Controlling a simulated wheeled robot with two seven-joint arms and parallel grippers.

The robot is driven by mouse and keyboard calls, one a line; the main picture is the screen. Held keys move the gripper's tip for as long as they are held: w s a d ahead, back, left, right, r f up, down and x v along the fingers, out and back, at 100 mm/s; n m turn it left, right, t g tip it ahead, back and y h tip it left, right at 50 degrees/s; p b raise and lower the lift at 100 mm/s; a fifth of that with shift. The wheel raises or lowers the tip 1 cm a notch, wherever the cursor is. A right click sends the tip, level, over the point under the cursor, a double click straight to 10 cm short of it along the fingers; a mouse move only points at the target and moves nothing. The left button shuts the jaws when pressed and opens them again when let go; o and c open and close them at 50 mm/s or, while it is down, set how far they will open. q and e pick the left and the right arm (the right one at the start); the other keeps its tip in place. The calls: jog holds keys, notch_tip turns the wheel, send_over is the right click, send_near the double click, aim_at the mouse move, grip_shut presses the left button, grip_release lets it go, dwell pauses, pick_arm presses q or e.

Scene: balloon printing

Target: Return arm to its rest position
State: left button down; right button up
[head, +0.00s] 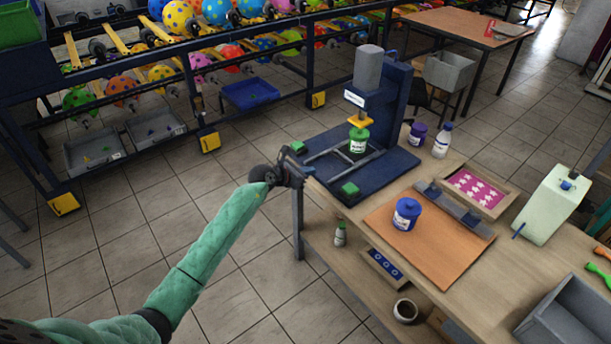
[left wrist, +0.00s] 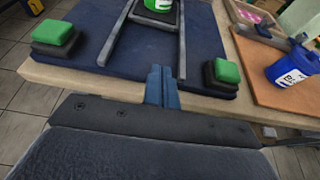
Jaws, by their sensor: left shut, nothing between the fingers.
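My left arm reaches in from the lower left in a green sleeve. My left gripper (head: 296,165) is at the near left edge of the blue press machine (head: 395,165), between its two green buttons (head: 350,188). In the left wrist view the fingers (left wrist: 162,86) are shut with nothing between them, in front of the machine's base (left wrist: 206,38). I cannot tell whether they touch it. A green can (head: 358,141) stands on the machine's rails under the press head. My right gripper is not in view.
The workbench (head: 452,298) holds a blue can (head: 406,214) on an orange mat (head: 440,250), a framed pink star screen (head: 478,188), a white bottle (head: 442,140), a purple can (head: 417,134) and a pale canister (head: 545,205). A balloon rack stands behind.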

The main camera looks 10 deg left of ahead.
pick_arm(q)
jog(key=w+a+r+n+t+y, duration=0.4)
jog(key=a+r+n+t+y, duration=0.5)
jog(key=n, duration=1.4)
jog(key=s+a+f+n+g+y, duration=0.25)
jog(key=f+n, duration=0.35)
jog(key=f, duration=0.3)
jog(key=s+a+f+n+g+y, duration=0.1)
jog(key=s+a+f+n+g, duration=0.3)
jog(key=f+n, duration=0.4)
jog(key=s+d+f+n+g+h, duration=0.2)
jog(key=s+d+f+g, duration=0.25)
jog(key=s+f, duration=0.8)
jog(key=s+d+f+n+g+h, duration=0.25)
jog(key=s+d+f, duration=0.25)
jog(key=s+f, duration=0.75)
jog(key=s+d+f+g, duration=0.1)
jog(key=s+f, duration=0.4)
jog(key=s, duration=0.5)
jog(key=s+d+f+g, duration=0.2)
jog(key=s+f, duration=0.3)
jog(key=s, duration=0.5)
jog(key=s+d+f+g, duration=0.1)
jog(key=s+d+f, duration=0.3)
jog(key=s, duration=0.6)
notch_tip(320, 180, down, 2)
jog(key=shift+f+g, duration=0.1)
jog(key=shift+g, duration=0.25)
